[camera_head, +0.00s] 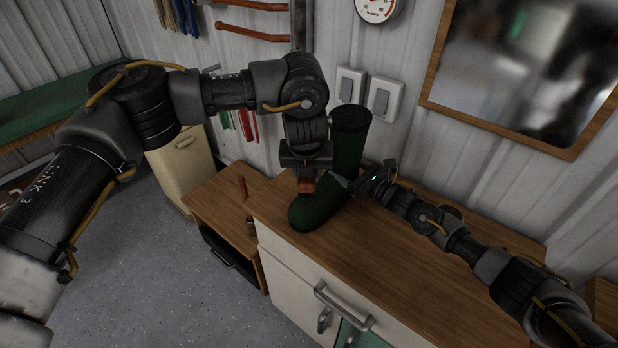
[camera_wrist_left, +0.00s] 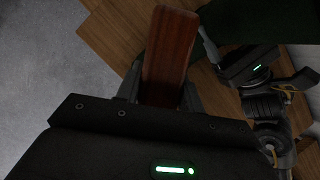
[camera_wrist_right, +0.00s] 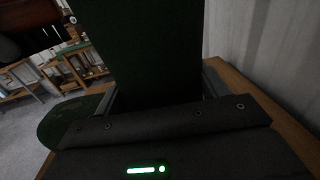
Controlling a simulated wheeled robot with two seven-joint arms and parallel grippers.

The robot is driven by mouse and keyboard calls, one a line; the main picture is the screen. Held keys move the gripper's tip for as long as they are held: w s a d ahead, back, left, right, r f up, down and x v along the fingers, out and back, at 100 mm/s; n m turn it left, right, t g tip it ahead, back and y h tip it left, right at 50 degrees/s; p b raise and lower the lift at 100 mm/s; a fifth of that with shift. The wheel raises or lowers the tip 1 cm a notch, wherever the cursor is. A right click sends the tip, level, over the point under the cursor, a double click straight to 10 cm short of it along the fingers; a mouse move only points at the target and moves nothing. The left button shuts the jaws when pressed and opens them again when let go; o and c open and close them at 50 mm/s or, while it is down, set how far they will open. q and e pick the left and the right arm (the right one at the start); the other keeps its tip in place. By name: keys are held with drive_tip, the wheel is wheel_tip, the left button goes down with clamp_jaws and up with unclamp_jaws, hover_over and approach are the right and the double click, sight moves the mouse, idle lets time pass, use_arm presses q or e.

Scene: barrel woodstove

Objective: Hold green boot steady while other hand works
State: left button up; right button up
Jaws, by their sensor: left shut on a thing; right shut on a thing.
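The dark green boot (camera_head: 349,150) stands upright on the wooden cabinet top, its toe pointing to the front left. My right gripper (camera_head: 347,182) is shut on the lower shaft of the boot from the right. In the right wrist view the shaft (camera_wrist_right: 150,50) fills the space between the fingers, with the toe (camera_wrist_right: 68,120) at the left. My left gripper (camera_head: 306,178) is shut on a reddish-brown wooden block-like piece (camera_wrist_left: 170,55) and holds it above the boot's foot. I cannot tell whether the piece touches the boot.
The wooden cabinet top (camera_head: 440,255) is clear in front and to the right, beneath my right arm. A lower wooden table (camera_head: 215,200) adjoins at the left. The corrugated wall (camera_head: 415,140) stands close behind the boot, with switches (camera_head: 380,97) and a framed panel (camera_head: 530,60).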

drive_tip(key=o, duration=1.3)
drive_tip(key=shift+o, duration=0.2)
drive_tip(key=v, duration=1.2)
